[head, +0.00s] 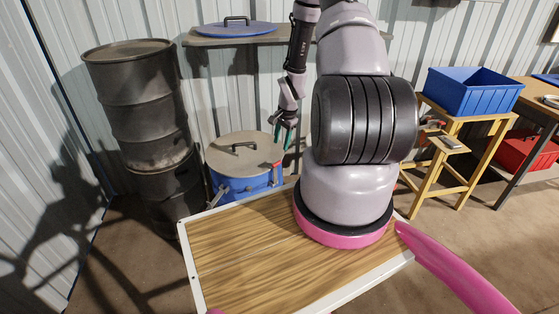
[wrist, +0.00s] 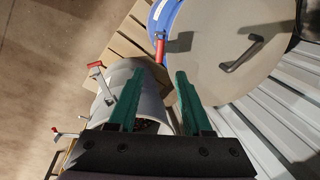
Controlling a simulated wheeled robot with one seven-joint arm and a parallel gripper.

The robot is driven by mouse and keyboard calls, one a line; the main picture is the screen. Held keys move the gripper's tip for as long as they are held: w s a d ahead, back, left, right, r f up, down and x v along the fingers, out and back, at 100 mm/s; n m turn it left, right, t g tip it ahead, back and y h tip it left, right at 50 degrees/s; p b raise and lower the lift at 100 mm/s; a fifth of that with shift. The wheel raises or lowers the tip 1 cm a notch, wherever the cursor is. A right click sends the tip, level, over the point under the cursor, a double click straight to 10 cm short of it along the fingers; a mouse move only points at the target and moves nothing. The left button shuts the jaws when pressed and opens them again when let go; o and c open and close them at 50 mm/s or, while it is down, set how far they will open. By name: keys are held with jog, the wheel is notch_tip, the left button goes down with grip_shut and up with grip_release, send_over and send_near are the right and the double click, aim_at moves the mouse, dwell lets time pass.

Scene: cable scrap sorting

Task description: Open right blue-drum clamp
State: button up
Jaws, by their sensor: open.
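The blue drum (head: 240,188) stands on the floor behind my base, with a grey lid (head: 225,157) and a black lid handle. A clamp with a red handle (head: 277,164) sits at the lid's right edge. In the wrist view this red handle (wrist: 160,48) stands at the rim, just beyond my fingertips. A metal clamp (head: 218,195) shows at the drum's front left. My gripper (head: 284,138) is above the right clamp, its green fingers pointing down. In the wrist view my gripper (wrist: 159,74) is open and empty, apart from the handle. The clamp's latch end is not clear.
A dark drum stack (head: 140,105) stands left of the blue drum. A shelf behind bears a blue lid (head: 235,30). A blue bin (head: 470,92) is on a wooden stand at right. A grey cylinder (wrist: 122,75) with red-handled levers shows in the wrist view.

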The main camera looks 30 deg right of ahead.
aim_at(277, 163)
jog(key=f, duration=0.3)
jog(key=w+f, duration=0.1)
jog(key=f, duration=0.3)
jog(key=w+f, duration=0.1)
jog(key=f, duration=0.2)
jog(key=shift+a+f, duration=0.15)
jog(key=shift+a, duration=0.2)
grip_shut()
dwell(0.9)
